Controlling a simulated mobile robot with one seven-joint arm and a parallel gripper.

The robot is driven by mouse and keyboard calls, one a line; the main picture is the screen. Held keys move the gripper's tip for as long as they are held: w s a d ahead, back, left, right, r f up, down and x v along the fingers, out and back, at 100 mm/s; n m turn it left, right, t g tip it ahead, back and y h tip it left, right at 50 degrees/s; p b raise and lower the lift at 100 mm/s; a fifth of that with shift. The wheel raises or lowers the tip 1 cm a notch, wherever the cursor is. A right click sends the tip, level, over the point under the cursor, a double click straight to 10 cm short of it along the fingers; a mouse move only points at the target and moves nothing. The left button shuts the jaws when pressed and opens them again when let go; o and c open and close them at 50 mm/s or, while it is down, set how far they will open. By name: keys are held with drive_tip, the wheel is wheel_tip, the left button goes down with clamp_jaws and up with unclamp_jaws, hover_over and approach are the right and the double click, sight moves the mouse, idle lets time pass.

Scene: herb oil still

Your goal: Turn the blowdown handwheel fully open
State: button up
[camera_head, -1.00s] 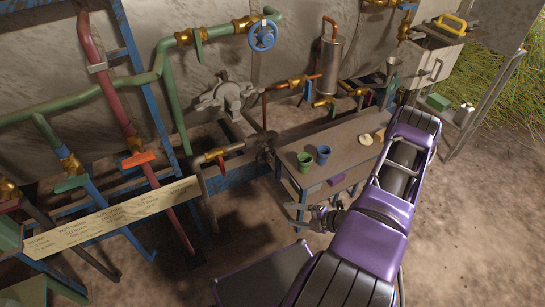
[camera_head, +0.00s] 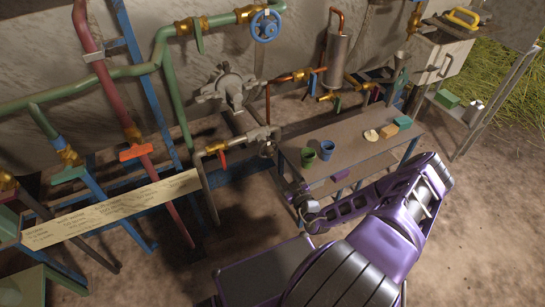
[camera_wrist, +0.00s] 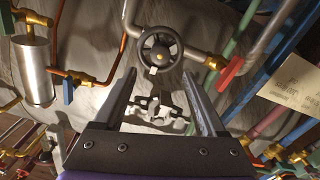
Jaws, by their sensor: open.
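A dark grey handwheel (camera_wrist: 160,47) with spokes sits on a grey pipe, just beyond my fingertips in the wrist view. In the head view this handwheel (camera_head: 267,149) is small and dark, at the pipe's end left of the bench. My gripper (camera_wrist: 161,74) is open and empty, its two fingers spread wide. The handwheel appears beyond the gap between them, with no contact visible. In the head view my gripper (camera_head: 297,191) is at the bench's near left corner, partly hidden by my wrist. No label on the wheel is readable.
A blue handwheel (camera_head: 265,26) is on the green pipe above. A red-lever valve (camera_head: 222,157) is left of the dark wheel. The bench (camera_head: 350,150) holds green and blue cups and small blocks. A long label board (camera_head: 110,209) stands at left.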

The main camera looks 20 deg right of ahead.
sight(272, 154)
drive_tip(key=w, duration=0.7)
drive_tip(key=shift+w+a+b, duration=0.1)
drive_tip(key=shift+w+b, duration=0.25)
drive_tip(key=shift+w, duration=0.05)
clamp_jaws()
